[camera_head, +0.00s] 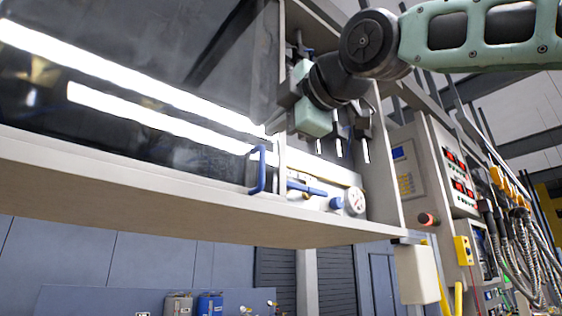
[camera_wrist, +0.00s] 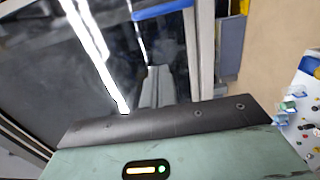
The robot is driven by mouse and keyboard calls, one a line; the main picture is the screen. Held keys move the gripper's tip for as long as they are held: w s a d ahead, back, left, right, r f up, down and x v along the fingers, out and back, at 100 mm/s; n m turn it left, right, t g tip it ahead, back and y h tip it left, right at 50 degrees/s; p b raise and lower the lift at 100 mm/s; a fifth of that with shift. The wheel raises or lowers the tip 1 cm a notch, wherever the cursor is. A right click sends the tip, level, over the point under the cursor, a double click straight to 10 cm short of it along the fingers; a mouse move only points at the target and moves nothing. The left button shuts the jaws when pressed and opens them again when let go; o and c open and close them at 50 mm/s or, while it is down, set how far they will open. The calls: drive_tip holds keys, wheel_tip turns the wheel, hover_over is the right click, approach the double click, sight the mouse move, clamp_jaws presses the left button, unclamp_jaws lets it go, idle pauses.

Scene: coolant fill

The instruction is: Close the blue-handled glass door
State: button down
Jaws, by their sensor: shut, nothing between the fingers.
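The glass door (camera_head: 130,95) is a dark, shiny pane filling the left of the head view. Its blue handle (camera_head: 262,170) stands upright near the pane's lower right corner. To the right of the pane's edge, the cabinet is uncovered. My gripper (camera_head: 276,122) is above the handle near this edge, apart from the handle. It is shut and empty. In the wrist view, the fingers (camera_wrist: 155,88) show in front of the glass (camera_wrist: 70,70), with a blue bar (camera_wrist: 162,9), likely the handle, beyond them. Whether the fingers touch the pane is unclear.
Inside the uncovered part are a blue valve lever (camera_head: 306,188) and a white round knob (camera_head: 355,200). The cabinet's bottom ledge (camera_head: 150,190) runs along below. A control panel (camera_head: 455,165) and hanging hoses (camera_head: 515,235) stand to the right.

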sight(261, 153)
drive_tip(key=w+a+p, duration=0.1)
drive_tip(key=w+p, duration=0.1)
drive_tip(key=w, duration=0.1)
drive_tip(key=w+a+p, duration=0.1)
drive_tip(key=w+p, duration=0.2)
drive_tip(key=w+a+p, duration=0.1)
drive_tip(key=w+p, duration=0.1)
drive_tip(key=w, duration=0.2)
drive_tip(key=shift+r, duration=0.15)
drive_tip(key=shift+w+p, duration=0.25)
drive_tip(key=shift+p, duration=0.2)
drive_tip(key=shift+w+d+f, duration=0.15)
drive_tip(key=shift+d+f, duration=0.05)
drive_tip(key=shift+d, duration=0.15)
drive_tip(key=shift+f, duration=0.1)
